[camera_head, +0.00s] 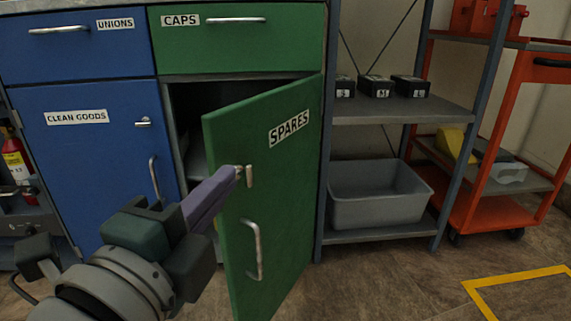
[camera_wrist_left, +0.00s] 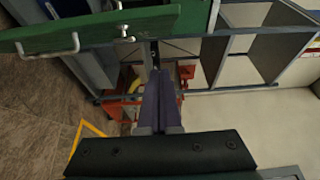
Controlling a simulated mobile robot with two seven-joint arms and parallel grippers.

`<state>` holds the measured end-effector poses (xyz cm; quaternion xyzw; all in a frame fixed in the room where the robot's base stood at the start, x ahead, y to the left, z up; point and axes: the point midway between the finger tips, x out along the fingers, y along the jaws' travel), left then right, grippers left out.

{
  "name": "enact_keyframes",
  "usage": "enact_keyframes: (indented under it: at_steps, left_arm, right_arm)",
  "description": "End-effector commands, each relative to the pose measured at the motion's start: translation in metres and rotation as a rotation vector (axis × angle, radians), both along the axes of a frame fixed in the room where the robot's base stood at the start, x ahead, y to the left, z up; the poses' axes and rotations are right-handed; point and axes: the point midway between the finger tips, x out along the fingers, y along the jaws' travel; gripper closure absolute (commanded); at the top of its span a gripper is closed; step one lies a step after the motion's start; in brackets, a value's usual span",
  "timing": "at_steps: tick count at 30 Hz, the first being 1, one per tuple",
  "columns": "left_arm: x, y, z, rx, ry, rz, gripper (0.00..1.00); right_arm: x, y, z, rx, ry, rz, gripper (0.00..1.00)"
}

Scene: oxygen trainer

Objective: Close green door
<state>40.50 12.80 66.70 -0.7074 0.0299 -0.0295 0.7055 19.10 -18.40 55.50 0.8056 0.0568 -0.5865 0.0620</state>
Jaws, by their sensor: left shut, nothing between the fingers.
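The green door (camera_head: 283,190), labelled SPARES, stands partly open. It is hinged on its right side and its free left edge swings out from the cabinet, leaving a dark gap. It carries a silver handle (camera_head: 257,250) and a small latch (camera_head: 249,176). My left gripper (camera_head: 238,173) is shut and empty, its fingertips in front of the door near the latch; I cannot tell if they touch. In the left wrist view the green door (camera_wrist_left: 100,30) lies at upper left, beside the shut fingers (camera_wrist_left: 160,80). My right gripper is not in view.
A blue CLEAN GOODS door (camera_head: 85,180) is shut on the left. A green CAPS drawer (camera_head: 240,45) is shut above. To the right stand a shelf with a grey bin (camera_head: 380,205) and an orange cart (camera_head: 490,205). The floor at front right is clear.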

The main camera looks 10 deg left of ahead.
Motion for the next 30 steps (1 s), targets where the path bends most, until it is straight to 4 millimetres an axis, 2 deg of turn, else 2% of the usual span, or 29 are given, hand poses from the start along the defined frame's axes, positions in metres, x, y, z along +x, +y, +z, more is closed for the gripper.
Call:
enact_keyframes:
  at_steps: [5,18,21,24,30]
  left_arm:
    - [0.016,-0.002,-0.001,0.004,-0.008,-0.002,1.00]
    - [0.103,-0.009,-0.003,0.002,-0.005,-0.001,1.00]
    - [0.106,0.010,-0.003,0.009,-0.005,0.001,1.00]
    - [0.109,0.020,-0.002,0.007,-0.004,0.000,1.00]
    - [0.112,0.029,-0.001,0.003,-0.001,-0.001,1.00]
  right_arm:
    - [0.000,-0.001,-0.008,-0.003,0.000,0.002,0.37]
    - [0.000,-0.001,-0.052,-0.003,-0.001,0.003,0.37]
    - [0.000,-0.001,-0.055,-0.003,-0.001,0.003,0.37]
    - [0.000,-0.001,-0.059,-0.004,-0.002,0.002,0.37]
    - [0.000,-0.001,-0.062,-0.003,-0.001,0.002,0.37]
